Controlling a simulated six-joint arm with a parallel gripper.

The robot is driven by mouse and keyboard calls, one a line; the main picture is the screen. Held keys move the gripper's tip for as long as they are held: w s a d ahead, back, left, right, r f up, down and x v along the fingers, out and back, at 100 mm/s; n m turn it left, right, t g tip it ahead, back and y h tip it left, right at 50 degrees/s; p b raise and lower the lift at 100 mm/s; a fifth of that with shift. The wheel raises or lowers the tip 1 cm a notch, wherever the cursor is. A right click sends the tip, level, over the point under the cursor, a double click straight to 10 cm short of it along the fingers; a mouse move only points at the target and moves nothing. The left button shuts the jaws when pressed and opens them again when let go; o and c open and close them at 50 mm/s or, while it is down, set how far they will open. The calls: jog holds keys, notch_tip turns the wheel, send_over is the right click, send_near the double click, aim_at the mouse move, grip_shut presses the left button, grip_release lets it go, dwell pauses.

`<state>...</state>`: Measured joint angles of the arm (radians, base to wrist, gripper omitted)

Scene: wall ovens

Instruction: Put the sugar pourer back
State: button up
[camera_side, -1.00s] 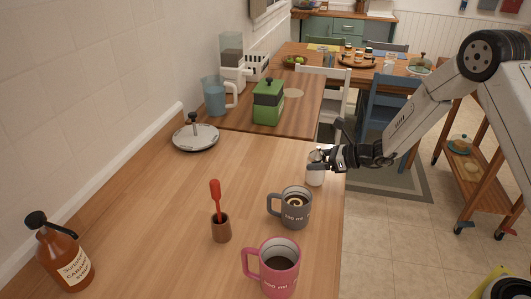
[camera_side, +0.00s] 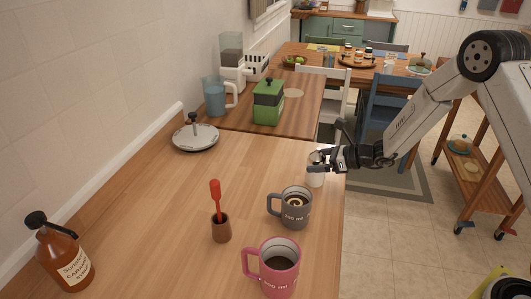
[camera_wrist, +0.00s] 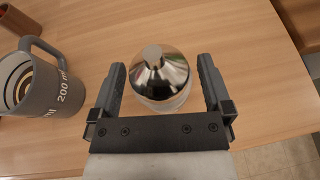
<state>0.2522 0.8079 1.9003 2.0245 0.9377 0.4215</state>
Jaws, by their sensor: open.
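The sugar pourer (camera_side: 316,179) stands upright near the right edge of the wooden counter; it has a white body and a shiny metal cone top. In the wrist view the sugar pourer (camera_wrist: 160,78) is between the two fingers of my gripper (camera_wrist: 162,80), with a gap on each side. In the side view my gripper (camera_side: 326,150) is at the height of the pourer's top and partly covers it. The fingers are open and hold nothing.
A grey mug (camera_side: 293,208) stands close in front of the pourer, with a pink mug (camera_side: 280,270) nearer. A brown cup with a red-handled tool (camera_side: 221,229), a syrup bottle (camera_side: 66,257) and a metal lid (camera_side: 195,138) are on the counter. A green canister (camera_side: 267,104) stands farther back.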

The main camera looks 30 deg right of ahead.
jog(key=v, duration=1.1)
jog(key=shift+s+d+r, duration=0.15)
jog(key=shift+s+d, duration=0.1)
jog(key=shift+d, duration=0.1)
jog(key=s+a+n+g+h, duration=0.3)
jog(key=s+n, duration=0.5)
jog(key=n, duration=0.6)
jog(key=s+a+n+g+h, duration=0.4)
jog(key=s+n, duration=0.4)
jog(key=n, duration=0.6)
jog(key=shift+s+n+g+h, duration=0.35)
jog(key=shift+g+h, duration=0.15)
jog(key=shift+g, duration=0.1)
